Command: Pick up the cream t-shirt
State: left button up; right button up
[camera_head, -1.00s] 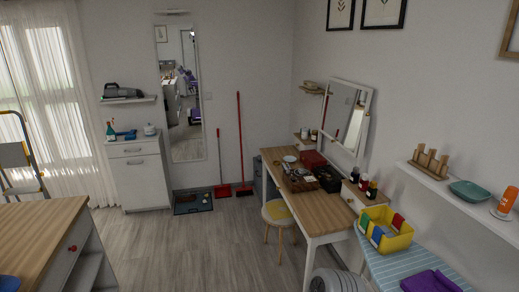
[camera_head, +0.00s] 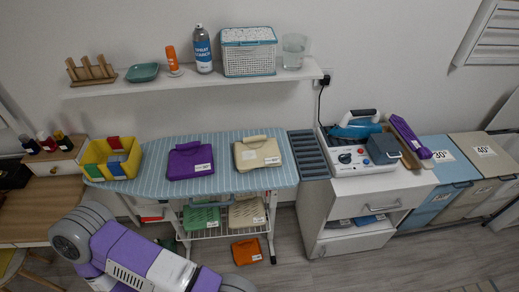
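A folded cream t-shirt (camera_head: 258,154) with a white label lies flat near the right end of the blue striped ironing board (camera_head: 222,172). A folded purple garment (camera_head: 190,161) lies to its left, apart from it. A second cream folded item (camera_head: 247,213) sits on the wire rack below the board, next to a green one (camera_head: 202,219). My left arm shows at the lower left, in front of the board's left part. Neither gripper is in view.
A yellow bin (camera_head: 96,172) with coloured cloths stands at the board's left end. A white cabinet (camera_head: 352,196) with an iron station (camera_head: 360,155) stands to the right. A shelf (camera_head: 200,79) hangs above. An orange item (camera_head: 246,251) lies on the floor.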

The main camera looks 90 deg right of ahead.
aim_at(251, 154)
jog(key=z, duration=2.1)
